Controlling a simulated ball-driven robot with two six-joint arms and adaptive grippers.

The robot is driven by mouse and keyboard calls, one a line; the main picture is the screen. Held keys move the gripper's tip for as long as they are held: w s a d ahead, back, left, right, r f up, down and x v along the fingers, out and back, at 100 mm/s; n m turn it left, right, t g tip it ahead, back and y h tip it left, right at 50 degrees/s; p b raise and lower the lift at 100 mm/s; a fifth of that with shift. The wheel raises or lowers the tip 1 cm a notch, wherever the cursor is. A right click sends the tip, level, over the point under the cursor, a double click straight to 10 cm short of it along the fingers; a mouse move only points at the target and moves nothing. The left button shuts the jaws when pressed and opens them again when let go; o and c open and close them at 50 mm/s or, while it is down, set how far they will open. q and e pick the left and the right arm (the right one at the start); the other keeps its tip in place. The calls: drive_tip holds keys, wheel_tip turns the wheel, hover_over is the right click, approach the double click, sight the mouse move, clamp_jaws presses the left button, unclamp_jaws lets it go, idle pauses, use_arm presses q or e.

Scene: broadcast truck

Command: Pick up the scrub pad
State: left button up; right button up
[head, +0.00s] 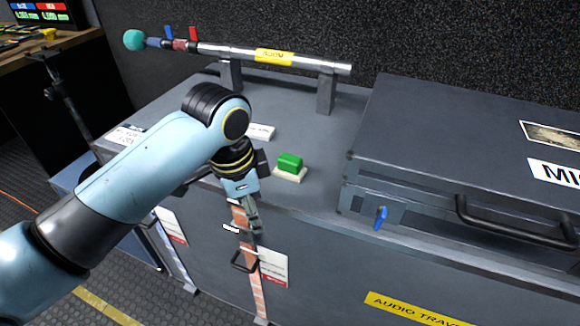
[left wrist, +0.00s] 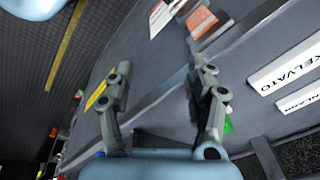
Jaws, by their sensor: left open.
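The scrub pad (head: 290,161) looks like a small bright green block on a pale flat base. It sits on top of the grey case near its front edge. A bit of green, likely the same pad, shows in the left wrist view (left wrist: 228,125), mostly hidden behind a finger. My left gripper (head: 243,245) hangs pointing down in front of the case, left of the pad and lower than it. Its fingers are apart and empty, also in the left wrist view (left wrist: 158,62). It does not touch the pad. My right gripper is not in view.
A microphone boom (head: 225,50) lies on two supports (head: 326,94) at the back. A closed dark case (head: 450,130) with a black handle stands right of the pad. A white label block (head: 262,132) lies behind my wrist. The top around the pad is mostly clear.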

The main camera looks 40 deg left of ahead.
sight(289, 158)
use_arm(q)
drive_tip(key=w+r+m, duration=0.1)
drive_tip(key=w+r, duration=0.1)
drive_tip(key=w, duration=0.1)
drive_tip(key=w+a+r+m, duration=0.1)
drive_tip(key=w+r+m, duration=0.1)
drive_tip(key=w, duration=0.1)
drive_tip(key=w+a+r+m+g, duration=0.1)
drive_tip(key=w+r+m, duration=0.1)
drive_tip(key=w, duration=0.2)
drive_tip(key=shift+a+r+h, duration=0.15)
drive_tip(key=shift+r+h, duration=0.2)
drive_tip(key=shift+h, duration=0.05)
drive_tip(key=w+r+m, duration=0.1)
drive_tip(key=r, duration=0.1)
drive_tip(key=w+a+r+m, duration=0.1)
drive_tip(key=w+r+m, duration=0.1)
drive_tip(key=shift+w+a+r+h, duration=0.1)
drive_tip(key=shift+w+r+h, duration=0.1)
drive_tip(key=shift+w+h, duration=0.1)
drive_tip(key=shift+m, duration=0.3)
drive_tip(key=f, duration=0.3)
drive_tip(key=d+f+b, duration=0.1)
drive_tip(key=f, duration=0.1)
drive_tip(key=shift+w, duration=0.15)
drive_tip(key=f, duration=0.2)
drive_tip(key=d+f, duration=0.1)
drive_tip(key=f, duration=0.2)
drive_tip(key=shift+f+b, duration=0.1)
drive_tip(key=shift+b, duration=0.25)
